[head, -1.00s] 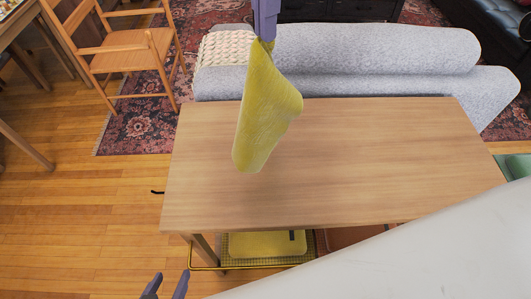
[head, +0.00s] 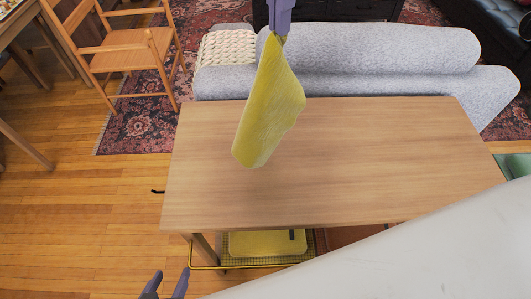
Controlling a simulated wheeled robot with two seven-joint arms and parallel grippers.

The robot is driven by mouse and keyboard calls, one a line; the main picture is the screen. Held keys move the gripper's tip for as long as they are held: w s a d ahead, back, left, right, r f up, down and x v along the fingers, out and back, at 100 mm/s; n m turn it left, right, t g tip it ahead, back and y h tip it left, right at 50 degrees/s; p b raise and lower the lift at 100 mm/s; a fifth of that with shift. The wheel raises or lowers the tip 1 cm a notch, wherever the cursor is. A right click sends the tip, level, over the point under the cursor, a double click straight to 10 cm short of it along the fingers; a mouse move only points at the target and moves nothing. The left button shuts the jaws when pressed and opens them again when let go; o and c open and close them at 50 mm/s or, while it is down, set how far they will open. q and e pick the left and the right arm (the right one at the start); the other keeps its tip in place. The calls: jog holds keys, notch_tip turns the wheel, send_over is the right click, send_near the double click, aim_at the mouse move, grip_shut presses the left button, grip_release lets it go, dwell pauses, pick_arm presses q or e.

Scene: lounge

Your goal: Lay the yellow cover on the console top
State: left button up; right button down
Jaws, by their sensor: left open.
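The yellow cover (head: 269,105) hangs folded and limp from my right gripper (head: 281,36), which is shut on its top end at the top of the head view. The cover's lower end hangs in front of the left half of the wooden console top (head: 370,160); I cannot tell whether it touches the wood. The console top is otherwise bare. My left gripper (head: 165,287) is open and empty at the bottom left, in front of the console's left end.
A grey sofa (head: 380,52) with a cream knitted throw (head: 226,50) stands behind the console. A wire basket (head: 312,245) with a yellow item (head: 265,244) sits below the console's front edge. A wooden chair (head: 125,50) stands at the left on a patterned rug (head: 130,130).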

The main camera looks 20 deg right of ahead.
jog(key=w+d+n, duration=0.3)
jog(key=d+n, duration=0.1)
jog(key=d, duration=0.5)
jog(key=w+d+n, duration=0.2)
jog(key=d+n, duration=0.2)
jog(key=d, duration=0.5)
jog(key=s+a+f, duration=0.3)
jog(key=a+f, duration=0.7)
jog(key=a, duration=0.2)
jog(key=s+a+f, duration=0.4)
jog(key=a+f, duration=0.7)
jog(key=a, duration=0.1)
jog(key=s+a+f, duration=0.3)
jog(key=a+f, duration=0.8)
jog(key=a, duration=0.1)
jog(key=shift+s+a+f, duration=0.1)
jog(key=shift+s+f, duration=0.1)
jog(key=shift+f, duration=0.05)
jog(key=c, duration=1.6)
grip_release()
jog(key=shift+o, duration=0.2)
